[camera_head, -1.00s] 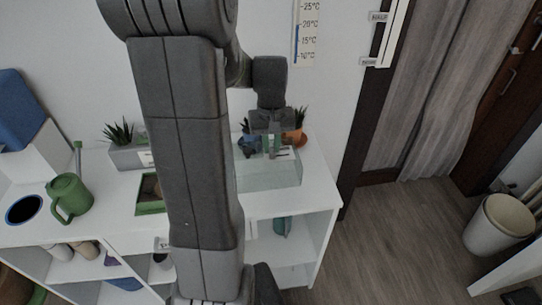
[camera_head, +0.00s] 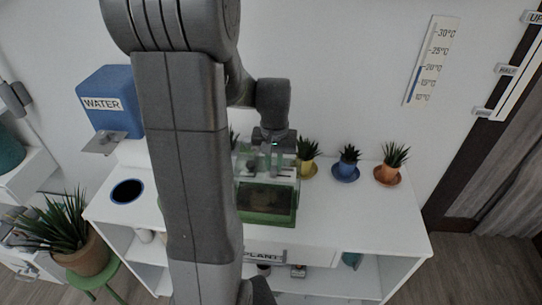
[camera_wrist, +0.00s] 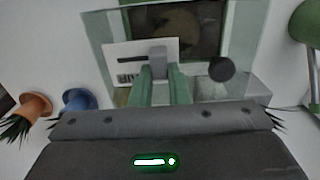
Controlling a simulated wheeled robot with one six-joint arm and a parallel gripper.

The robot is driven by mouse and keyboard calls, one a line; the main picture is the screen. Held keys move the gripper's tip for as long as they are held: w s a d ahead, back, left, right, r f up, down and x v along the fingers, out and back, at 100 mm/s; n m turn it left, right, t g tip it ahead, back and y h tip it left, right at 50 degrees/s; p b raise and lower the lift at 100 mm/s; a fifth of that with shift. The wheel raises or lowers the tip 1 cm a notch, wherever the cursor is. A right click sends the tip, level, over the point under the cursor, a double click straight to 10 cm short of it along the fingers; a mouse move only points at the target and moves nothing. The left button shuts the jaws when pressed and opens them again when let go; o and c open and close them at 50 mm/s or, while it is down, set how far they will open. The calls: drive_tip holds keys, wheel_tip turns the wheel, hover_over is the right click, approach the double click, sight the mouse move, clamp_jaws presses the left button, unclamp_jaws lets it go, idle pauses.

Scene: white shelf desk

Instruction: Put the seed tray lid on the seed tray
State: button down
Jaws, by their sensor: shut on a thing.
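The seed tray (camera_head: 266,216) is a green box with dark soil, standing on the white desk. In the wrist view the dark soil (camera_wrist: 184,22) shows through the lid. The seed tray lid (camera_head: 290,170) is a clear box cover; it also shows in the wrist view (camera_wrist: 243,38). My gripper (camera_head: 270,158) is above the tray and shut on the lid's small grey handle. In the wrist view my gripper (camera_wrist: 158,72) has its fingers at both sides of that handle. The lid is over the tray; I cannot tell whether they touch. My arm hides the tray's left side.
A yellow pot (camera_head: 307,168), a blue pot (camera_head: 346,172) and an orange pot (camera_head: 387,176) with plants stand behind and right of the tray. A blue water tank (camera_head: 107,102) and a round hole (camera_head: 127,191) are at the left. The desk's right front is clear.

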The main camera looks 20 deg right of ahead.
sight(270, 179)
drive_tip(key=shift+w+a, duration=0.3)
drive_tip(key=shift+a, duration=0.25)
drive_tip(key=shift+d, duration=0.1)
drive_tip(key=shift+f+b, duration=2.45)
drive_tip(key=shift+f, duration=1.05)
drive_tip(key=c, duration=1.3)
unclamp_jaws()
drive_tip(key=shift+r, duration=0.1)
